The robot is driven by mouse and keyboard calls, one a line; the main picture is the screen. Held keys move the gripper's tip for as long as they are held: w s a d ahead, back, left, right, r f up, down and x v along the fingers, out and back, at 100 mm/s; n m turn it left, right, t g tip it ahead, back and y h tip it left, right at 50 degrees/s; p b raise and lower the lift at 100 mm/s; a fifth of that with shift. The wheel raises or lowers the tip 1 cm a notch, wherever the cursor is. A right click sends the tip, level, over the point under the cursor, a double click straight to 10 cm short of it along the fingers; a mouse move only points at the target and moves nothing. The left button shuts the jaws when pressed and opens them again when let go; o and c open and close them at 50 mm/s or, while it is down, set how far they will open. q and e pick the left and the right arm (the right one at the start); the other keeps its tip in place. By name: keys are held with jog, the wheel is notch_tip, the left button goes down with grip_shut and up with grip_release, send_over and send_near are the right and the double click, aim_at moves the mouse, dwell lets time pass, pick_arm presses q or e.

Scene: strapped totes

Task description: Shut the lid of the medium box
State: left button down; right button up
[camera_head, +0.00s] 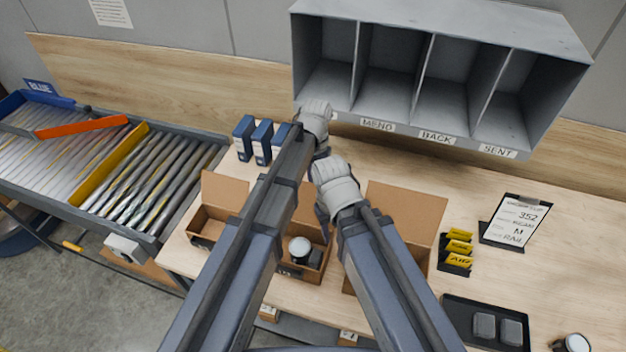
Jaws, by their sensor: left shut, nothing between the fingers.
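Three open cardboard boxes stand in a row on the table. The middle box (318,272), by its place and size the likely medium one, holds a dark can with a white top (300,248). Its lid (303,203) stands raised at the back, largely hidden by my arms. The left box (208,228) and the right box (432,262) also have raised lids. My left gripper (321,152) is shut and empty, beyond and above the middle box's lid, apart from it as far as I can see.
Blue cartons (262,140) are behind the left box. A roller conveyor (150,170) lies left. Yellow cards (458,247), a clipboard (517,220) and a black tray (455,312) lie right.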

pick_arm(q)
jog(key=shift+s+a+r, duration=0.1)
jog(key=shift+s+r, duration=0.05)
jog(key=shift+s, duration=0.1)
